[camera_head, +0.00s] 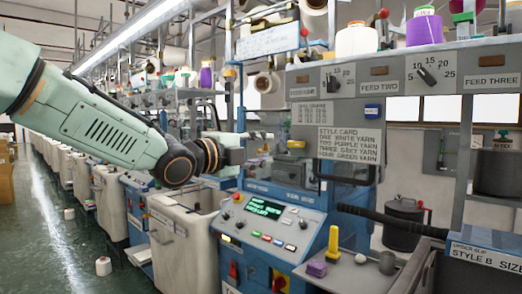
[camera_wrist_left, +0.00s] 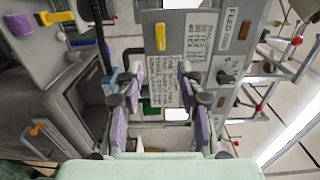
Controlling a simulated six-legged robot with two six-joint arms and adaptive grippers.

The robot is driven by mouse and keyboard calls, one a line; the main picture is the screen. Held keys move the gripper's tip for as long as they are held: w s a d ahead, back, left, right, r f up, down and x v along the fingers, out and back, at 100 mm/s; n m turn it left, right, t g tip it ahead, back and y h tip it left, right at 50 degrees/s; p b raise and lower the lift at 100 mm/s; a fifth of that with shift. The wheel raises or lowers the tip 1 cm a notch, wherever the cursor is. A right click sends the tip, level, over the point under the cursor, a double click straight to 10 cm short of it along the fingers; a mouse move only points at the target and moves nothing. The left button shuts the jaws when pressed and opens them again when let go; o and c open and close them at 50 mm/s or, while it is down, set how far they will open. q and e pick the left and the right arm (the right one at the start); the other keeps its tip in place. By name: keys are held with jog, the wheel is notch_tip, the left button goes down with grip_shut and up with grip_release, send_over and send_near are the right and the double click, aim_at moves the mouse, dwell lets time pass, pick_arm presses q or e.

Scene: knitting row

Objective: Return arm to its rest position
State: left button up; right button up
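My left arm (camera_head: 110,125) is pale green and reaches in from the left in the head view, stretched out in front of the machine row. Its gripper (camera_head: 262,142) is in the air in front of the grey and blue knitting machine, left of the style card (camera_head: 350,145). In the left wrist view the gripper (camera_wrist_left: 158,100) shows two fingers with purple pads, spread well apart. Nothing is held between them. The machine's panel and card show beyond the fingers, turned sideways. My right gripper is in neither view.
Below the gripper is a blue control console (camera_head: 268,225) with a lit screen. Feed dials (camera_head: 425,75) and yarn cones (camera_head: 357,40) are above. A green aisle floor (camera_head: 60,235) runs along the left.

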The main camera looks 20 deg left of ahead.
pick_arm(q)
jog(key=s+d+f+n+g+y+b, duration=0.1)
jog(key=s+f+n+g, duration=0.15)
jog(key=f+n, duration=0.75)
jog(key=s+d+f+n+g+y+b, duration=0.1)
jog(key=s+f+n+g+y, duration=0.2)
jog(key=f, duration=1.2)
jog(key=s+d+f+n+g+b, duration=0.1)
jog(key=s+f+n, duration=0.45)
jog(key=f, duration=0.75)
jog(key=s+f+n+g+y+b, duration=0.2)
jog(key=s+f+g, duration=0.8)
jog(key=s+f, duration=1.9)
jog(key=s+n+b, duration=0.2)
jog(key=s, duration=0.2)
jog(key=shift+s+f, duration=0.2)
jog(key=shift+f, duration=0.05)
jog(key=shift+d+g, duration=0.1)
jog(key=shift+g, duration=0.15)
